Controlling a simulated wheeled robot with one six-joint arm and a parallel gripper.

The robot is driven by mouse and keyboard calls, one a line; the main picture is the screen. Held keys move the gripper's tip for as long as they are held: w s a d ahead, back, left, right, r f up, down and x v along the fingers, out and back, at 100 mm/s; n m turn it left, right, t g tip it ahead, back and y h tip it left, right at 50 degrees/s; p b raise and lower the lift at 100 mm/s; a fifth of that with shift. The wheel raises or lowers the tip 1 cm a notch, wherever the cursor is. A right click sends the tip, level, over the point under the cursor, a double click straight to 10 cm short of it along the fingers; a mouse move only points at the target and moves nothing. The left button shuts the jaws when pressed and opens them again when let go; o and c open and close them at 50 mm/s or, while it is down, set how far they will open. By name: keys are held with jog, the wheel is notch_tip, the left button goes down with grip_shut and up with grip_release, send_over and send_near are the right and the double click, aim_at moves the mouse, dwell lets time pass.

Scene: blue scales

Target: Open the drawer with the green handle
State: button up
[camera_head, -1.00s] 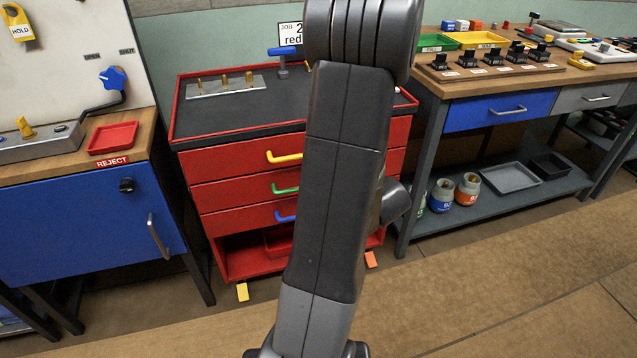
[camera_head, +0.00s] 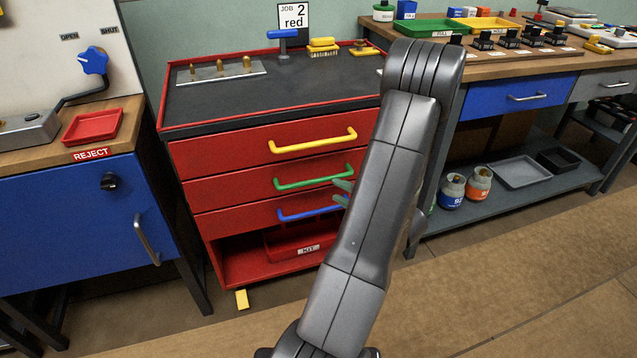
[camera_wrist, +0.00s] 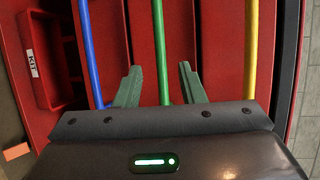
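The red drawer cabinet has three stacked drawers, all shut, with a yellow, a green and a blue handle from top to bottom. The green handle (camera_head: 313,178) is on the middle red drawer (camera_head: 230,190). My gripper (camera_head: 342,192) is in front of the cabinet at the right end of the green handle, partly hidden by my arm. In the wrist view my gripper (camera_wrist: 160,88) is open, its two green fingers on either side of the green handle (camera_wrist: 162,45). The fingers look apart from the bar. The blue handle (camera_wrist: 92,50) and yellow handle (camera_wrist: 252,50) lie outside the fingers.
The yellow handle (camera_head: 312,141) is above and the blue handle (camera_head: 310,211) below. A red KIT bin (camera_head: 290,250) sits in the open bottom shelf. A blue cabinet (camera_head: 70,215) stands left and a workbench (camera_head: 500,65) right. The floor in front is clear.

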aim_at(320, 181)
jog(key=b+x, duration=0.2)
jog(key=x, duration=0.7)
jog(key=shift+w+a, duration=0.15)
jog(key=shift+w, duration=0.05)
grip_shut()
